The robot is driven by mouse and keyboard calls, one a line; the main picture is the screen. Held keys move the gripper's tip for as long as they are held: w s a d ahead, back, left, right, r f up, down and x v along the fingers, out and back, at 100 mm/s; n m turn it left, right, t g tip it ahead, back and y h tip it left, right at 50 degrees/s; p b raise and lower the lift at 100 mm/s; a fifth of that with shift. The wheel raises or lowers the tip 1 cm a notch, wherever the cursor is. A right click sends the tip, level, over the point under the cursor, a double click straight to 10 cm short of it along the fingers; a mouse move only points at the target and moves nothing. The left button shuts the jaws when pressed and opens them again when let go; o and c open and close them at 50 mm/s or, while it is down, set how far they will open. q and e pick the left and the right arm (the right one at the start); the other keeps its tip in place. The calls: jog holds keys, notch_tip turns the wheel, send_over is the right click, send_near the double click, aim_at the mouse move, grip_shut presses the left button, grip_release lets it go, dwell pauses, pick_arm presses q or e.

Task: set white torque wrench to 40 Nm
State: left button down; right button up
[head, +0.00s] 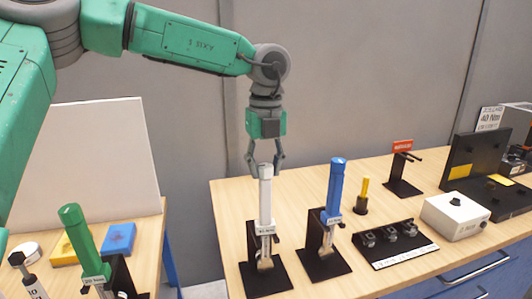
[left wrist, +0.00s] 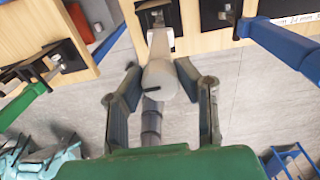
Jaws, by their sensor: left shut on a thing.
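The white torque wrench (head: 265,205) stands upright in a black stand (head: 280,278) near the left end of the right-hand table. A small label sits low on its shaft, but I cannot read its number surely. My left gripper (head: 265,168) comes down from above and is shut on the top of the white handle. In the left wrist view, the white handle's round end (left wrist: 160,78) lies between the fingers (left wrist: 162,95). My right gripper is in neither view.
A blue wrench (head: 334,190) stands close to the right, a green one (head: 78,232) on the left table. A sign (head: 490,118) reads 40 Nm. A white box (head: 455,215), a black socket tray (head: 392,243) and a red-topped stand (head: 403,175) share the table.

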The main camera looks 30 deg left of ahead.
aim_at(265, 164)
pick_arm(q)
jog(key=shift+a+r+m+p, duration=0.1)
jog(key=shift+a+m+p, duration=0.1)
jog(key=shift+m+p, duration=0.1)
jog(key=shift+a, duration=0.2)
jog(key=c, duration=1.2)
grip_release()
jog(key=shift+d, duration=0.25)
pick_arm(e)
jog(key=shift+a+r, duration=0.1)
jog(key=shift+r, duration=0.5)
pick_arm(q)
jog(key=shift+r, duration=0.1)
notch_tip(265, 164, up, 12)
jog(key=shift+w+d+f, duration=0.15)
jog(key=shift+f, duration=0.05)
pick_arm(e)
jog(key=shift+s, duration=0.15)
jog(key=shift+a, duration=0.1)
